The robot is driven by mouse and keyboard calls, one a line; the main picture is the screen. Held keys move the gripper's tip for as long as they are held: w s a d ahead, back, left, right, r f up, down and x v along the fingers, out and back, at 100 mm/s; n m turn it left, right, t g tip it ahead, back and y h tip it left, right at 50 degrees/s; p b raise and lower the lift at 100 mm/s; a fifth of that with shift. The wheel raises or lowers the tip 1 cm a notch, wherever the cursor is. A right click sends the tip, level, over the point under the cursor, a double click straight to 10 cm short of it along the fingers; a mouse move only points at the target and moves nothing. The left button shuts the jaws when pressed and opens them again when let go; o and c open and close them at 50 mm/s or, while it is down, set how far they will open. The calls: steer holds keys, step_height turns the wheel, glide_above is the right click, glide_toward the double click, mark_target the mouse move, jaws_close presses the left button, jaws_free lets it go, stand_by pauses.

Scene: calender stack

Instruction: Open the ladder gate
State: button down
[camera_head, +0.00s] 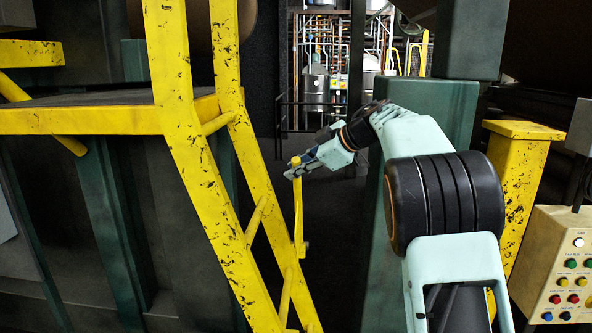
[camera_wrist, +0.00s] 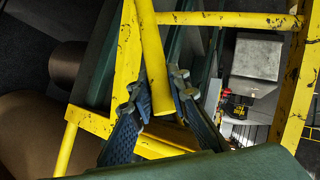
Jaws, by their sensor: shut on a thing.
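The ladder gate (camera_head: 299,215) shows in the head view as a narrow yellow upright beside the right rail of the yellow ladder (camera_head: 190,145), seen nearly edge-on. My gripper (camera_head: 294,172) reaches in from the right and is at the upper end of this upright. In the wrist view a yellow bar (camera_wrist: 152,55) of the gate runs down between the two blue-grey fingers of my gripper (camera_wrist: 157,92), which are shut on it. The bar's end shows between the fingers. Where the gate is hinged is not clear, and I cannot tell how far it is swung.
A yellow platform (camera_head: 80,120) adjoins the ladder on the left. A green column (camera_head: 440,115) stands behind my arm. A yellow post (camera_head: 515,190) and a control box with coloured buttons (camera_head: 560,262) stand at right. Dark floor lies open beyond the gate.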

steer(key=c, duration=1.8)
jaws_free()
steer(key=v, duration=1.2)
steer(key=shift+a, duration=0.1)
steer(key=shift+c, duration=0.5)
